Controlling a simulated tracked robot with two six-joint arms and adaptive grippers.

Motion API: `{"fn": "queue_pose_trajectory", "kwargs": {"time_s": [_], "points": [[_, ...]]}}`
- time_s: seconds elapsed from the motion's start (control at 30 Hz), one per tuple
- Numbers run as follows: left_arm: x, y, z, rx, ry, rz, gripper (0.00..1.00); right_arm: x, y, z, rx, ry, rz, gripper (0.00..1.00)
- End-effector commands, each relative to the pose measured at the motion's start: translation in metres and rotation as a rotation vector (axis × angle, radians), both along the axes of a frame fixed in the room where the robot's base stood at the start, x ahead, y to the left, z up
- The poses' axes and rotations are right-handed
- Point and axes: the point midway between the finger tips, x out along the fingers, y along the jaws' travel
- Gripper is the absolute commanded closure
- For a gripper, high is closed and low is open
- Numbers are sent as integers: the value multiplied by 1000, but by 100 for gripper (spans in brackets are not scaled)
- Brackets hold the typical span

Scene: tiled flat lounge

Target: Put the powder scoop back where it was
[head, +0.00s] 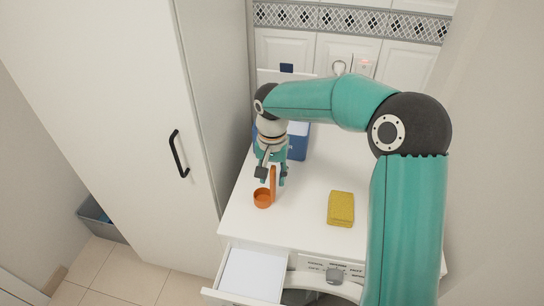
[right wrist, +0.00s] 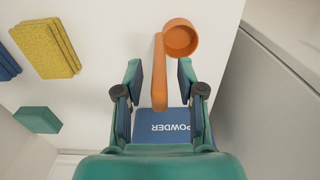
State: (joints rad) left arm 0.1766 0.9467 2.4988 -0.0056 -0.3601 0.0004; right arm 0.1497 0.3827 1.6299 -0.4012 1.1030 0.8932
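The orange powder scoop (head: 263,199) is on the white worktop, near its front left part. Its round cup faces up, and its long handle (right wrist: 160,75) runs up between the fingers of my right gripper (right wrist: 160,72). The fingers are apart, with a gap on each side of the handle. In the head view the right gripper (head: 271,178) is at the scoop, pointing down. A blue box (head: 298,148) stands behind the gripper, partly hidden by it. It shows the word POWDER in the right wrist view (right wrist: 171,126). My left gripper is not in view.
A yellow sponge stack (head: 341,208) lies on the worktop (head: 305,220) to the right of the scoop. An open drawer (head: 250,274) sticks out below the front edge. A tall white cabinet (head: 130,120) borders the left. A tiled wall with sockets stands behind.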

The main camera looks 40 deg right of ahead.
Motion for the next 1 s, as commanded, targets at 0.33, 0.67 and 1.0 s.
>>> {"fn": "queue_pose_trajectory", "kwargs": {"time_s": [0.33, 0.67, 1.0], "points": [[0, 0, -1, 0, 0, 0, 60, 1, 2, 68, 0, -3, 2, 61], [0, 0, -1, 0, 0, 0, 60, 0, 2, 87, 1, 1, 1, 61], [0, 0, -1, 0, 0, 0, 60, 0, 2, 86, 1, 1, 1, 61]]}}
